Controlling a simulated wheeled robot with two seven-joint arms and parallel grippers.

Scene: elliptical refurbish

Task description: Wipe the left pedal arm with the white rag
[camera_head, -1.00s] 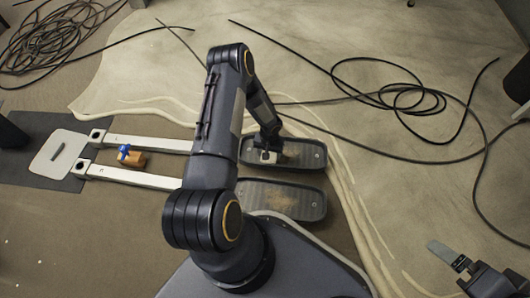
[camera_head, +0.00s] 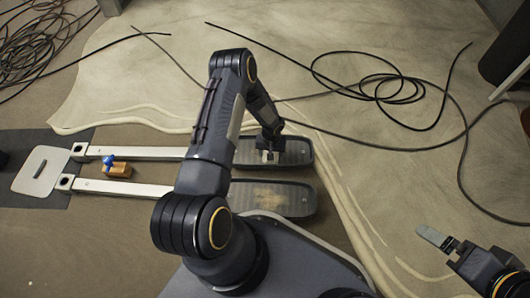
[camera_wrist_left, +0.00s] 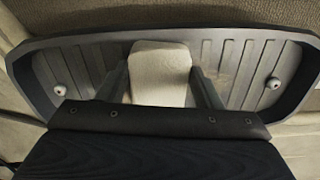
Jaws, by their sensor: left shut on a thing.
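The white rag (camera_wrist_left: 160,72) sits as a pale block between the two fingers of my left gripper (camera_wrist_left: 162,88), which is shut on it. In the head view the left gripper (camera_head: 268,153) is over the middle of the far dark ribbed pedal (camera_head: 298,154); contact with its surface is unclear. Two pale metal pedal arms run left from the pedals: a far one (camera_head: 145,153) and a near one (camera_head: 125,188). My left arm hides where they join the pedals. My right gripper (camera_head: 436,239) is at lower right with a flat grey piece at its tip; its jaws are unclear.
The near pedal (camera_head: 300,197) has a brown stain. An orange block (camera_head: 118,168) with a blue part (camera_head: 108,161) lies between the pedal arms. A pale plate (camera_head: 42,170) joins them at left. Black cables (camera_head: 375,88) cover the floor behind.

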